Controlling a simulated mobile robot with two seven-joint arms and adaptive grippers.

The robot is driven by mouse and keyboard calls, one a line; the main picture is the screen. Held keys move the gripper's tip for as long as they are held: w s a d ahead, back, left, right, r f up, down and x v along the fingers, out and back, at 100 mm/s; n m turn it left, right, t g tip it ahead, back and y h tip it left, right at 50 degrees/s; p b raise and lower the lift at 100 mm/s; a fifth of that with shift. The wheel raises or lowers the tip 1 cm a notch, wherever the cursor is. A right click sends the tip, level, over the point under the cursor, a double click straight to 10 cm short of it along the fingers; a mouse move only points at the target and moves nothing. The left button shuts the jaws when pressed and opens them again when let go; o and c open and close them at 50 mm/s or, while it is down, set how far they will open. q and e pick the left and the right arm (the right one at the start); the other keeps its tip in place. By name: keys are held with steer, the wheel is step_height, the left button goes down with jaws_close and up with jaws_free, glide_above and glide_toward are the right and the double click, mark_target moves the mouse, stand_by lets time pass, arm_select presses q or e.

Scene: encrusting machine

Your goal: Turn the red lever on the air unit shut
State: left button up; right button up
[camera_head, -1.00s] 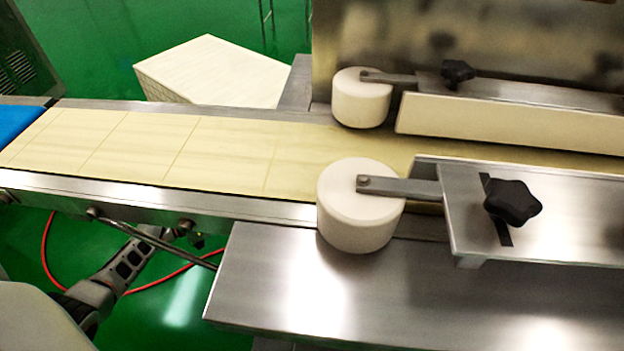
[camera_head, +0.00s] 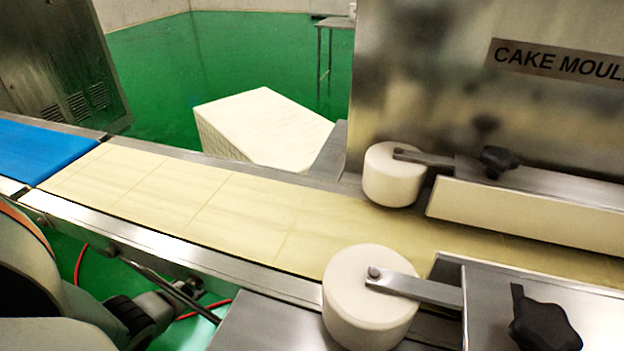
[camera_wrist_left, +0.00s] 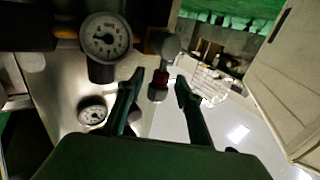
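My right gripper is in neither view.
A conveyor (camera_head: 190,205) with a pale belt crosses the head view, with a blue belt (camera_head: 40,150) at its left end. White rollers (camera_head: 370,295) stand on it. A red hose (camera_head: 80,265) runs below over green floor. A white block (camera_head: 265,125) stands behind.

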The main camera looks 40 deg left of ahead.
arm_select(q)
steer(key=shift+w, duration=0.1)
jaws_close()
